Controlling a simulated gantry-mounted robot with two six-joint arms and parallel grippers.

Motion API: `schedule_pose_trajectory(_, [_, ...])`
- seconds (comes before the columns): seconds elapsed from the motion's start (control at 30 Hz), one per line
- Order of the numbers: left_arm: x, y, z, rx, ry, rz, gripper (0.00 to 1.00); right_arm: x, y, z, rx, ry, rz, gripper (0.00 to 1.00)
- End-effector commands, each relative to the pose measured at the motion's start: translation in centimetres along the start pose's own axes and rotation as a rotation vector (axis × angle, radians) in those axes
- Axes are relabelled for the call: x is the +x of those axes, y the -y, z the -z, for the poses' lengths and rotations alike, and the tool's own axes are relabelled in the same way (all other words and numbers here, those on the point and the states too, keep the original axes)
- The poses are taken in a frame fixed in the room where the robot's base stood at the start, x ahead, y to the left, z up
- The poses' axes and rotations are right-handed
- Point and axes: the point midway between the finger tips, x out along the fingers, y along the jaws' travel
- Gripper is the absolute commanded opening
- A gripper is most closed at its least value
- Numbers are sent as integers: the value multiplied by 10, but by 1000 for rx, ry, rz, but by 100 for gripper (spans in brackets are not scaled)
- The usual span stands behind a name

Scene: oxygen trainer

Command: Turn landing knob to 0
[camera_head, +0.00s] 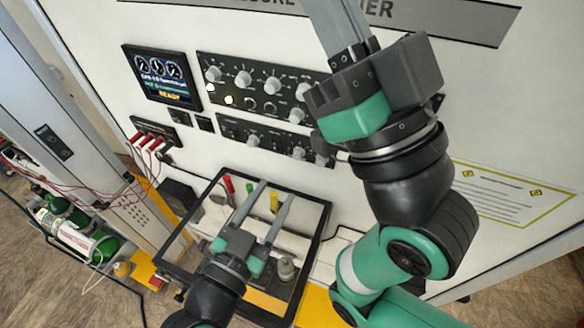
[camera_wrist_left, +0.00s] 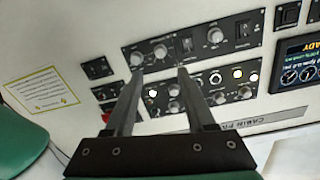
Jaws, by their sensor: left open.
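The upper control panel (camera_head: 270,88) and lower control panel (camera_head: 270,135) carry several pale grey knobs on the white wall. Labels are too small to read, so I cannot tell which is the landing knob. In the left wrist view the panels appear upside down, with a row of knobs including one knob (camera_wrist_left: 216,35) at the top. My left gripper (camera_head: 277,188) is open and empty, below the lower panel in the head view. Its two fingers (camera_wrist_left: 160,72) point toward the panels in the left wrist view. My right gripper's fingertips are outside the head view; its body covers the panels' right end.
A display (camera_head: 162,76) reading READY is left of the panels. A black-framed case (camera_head: 321,235) stands below, beneath my left gripper. Red cables (camera_head: 75,185) and green cylinders (camera_head: 75,230) are at left. A yellow-bordered notice (camera_head: 510,193) is at right.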

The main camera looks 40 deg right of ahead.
Motion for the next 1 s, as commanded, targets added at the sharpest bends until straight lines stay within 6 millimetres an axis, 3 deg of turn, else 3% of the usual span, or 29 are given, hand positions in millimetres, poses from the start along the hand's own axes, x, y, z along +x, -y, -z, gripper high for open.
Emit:
schedule_pose_trajectory(0.03, [10,-3,-9,3,-4,-1,55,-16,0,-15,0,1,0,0])
schedule_pose_trajectory(0.33, [66,-2,-8,2,-3,0,55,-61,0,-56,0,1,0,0])
schedule_pose_trajectory(0.4, [76,0,2,-2,1,0,55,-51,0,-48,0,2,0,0])
schedule_pose_trajectory(0.53, [89,0,1,-1,0,1,55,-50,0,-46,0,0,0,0])
schedule_pose_trajectory(0.87, [94,1,0,0,0,3,55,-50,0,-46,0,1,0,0])
schedule_pose_trajectory(1.0, [94,1,0,0,0,3,33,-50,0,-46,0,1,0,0])
